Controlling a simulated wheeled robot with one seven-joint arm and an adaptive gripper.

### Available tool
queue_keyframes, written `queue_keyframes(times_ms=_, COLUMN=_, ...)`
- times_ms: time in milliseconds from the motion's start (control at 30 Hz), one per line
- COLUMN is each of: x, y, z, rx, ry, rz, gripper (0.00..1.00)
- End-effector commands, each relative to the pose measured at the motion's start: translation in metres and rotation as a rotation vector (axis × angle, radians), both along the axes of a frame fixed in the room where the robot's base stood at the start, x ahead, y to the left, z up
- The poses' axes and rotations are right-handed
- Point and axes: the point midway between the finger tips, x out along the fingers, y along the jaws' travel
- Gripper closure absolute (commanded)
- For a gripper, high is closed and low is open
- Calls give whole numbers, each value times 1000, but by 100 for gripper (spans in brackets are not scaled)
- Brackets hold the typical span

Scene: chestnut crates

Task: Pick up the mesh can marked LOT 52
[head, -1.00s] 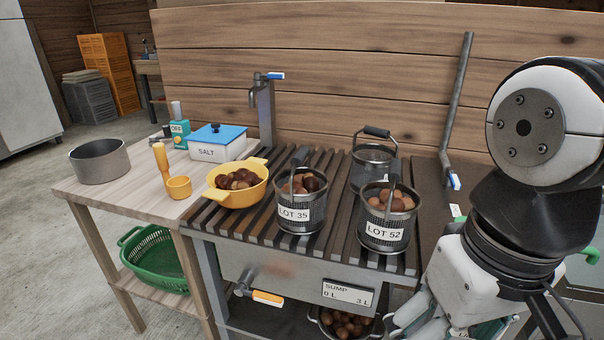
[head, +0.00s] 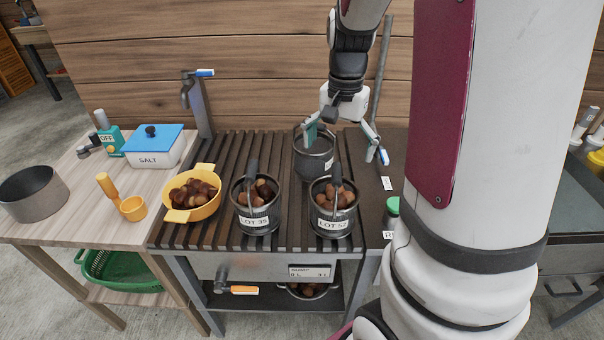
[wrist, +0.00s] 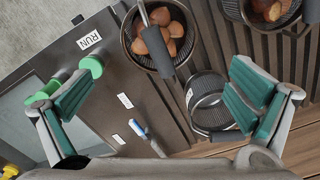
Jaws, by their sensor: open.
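The mesh can marked LOT 52 (head: 332,224) stands upright at the front right of the slatted rack, filled with brown chestnuts, its handle raised. It also shows at the top of the wrist view (wrist: 147,63), with its dark handle grip reaching toward the space between my fingers. My gripper (head: 344,139) is open and empty, above and behind that can, and in the head view it overlaps the rear can. In the wrist view my green-padded fingers (wrist: 158,103) are wide apart and touch no can.
A similar can marked LOT 35 (head: 257,218) stands to the left, and an empty-looking can (head: 314,166) stands behind. A yellow colander (head: 192,212) of chestnuts is further left. A blue-handled tap (head: 376,150) and a green knob (head: 393,205) are at right.

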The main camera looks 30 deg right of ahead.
Motion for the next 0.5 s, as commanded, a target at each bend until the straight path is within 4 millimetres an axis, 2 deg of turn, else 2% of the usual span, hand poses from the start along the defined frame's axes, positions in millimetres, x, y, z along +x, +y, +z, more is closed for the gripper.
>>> queue_keyframes(times_ms=133, x=0, y=-2, z=-18, rx=-1, ry=5, rz=-7, gripper=0)
queue_keyframes(times_ms=400, x=0, y=-1, z=-69, rx=1, ry=6, rz=-6, gripper=0)
queue_keyframes(times_ms=500, x=0, y=-1, z=-80, rx=1, ry=5, rz=-5, gripper=0)
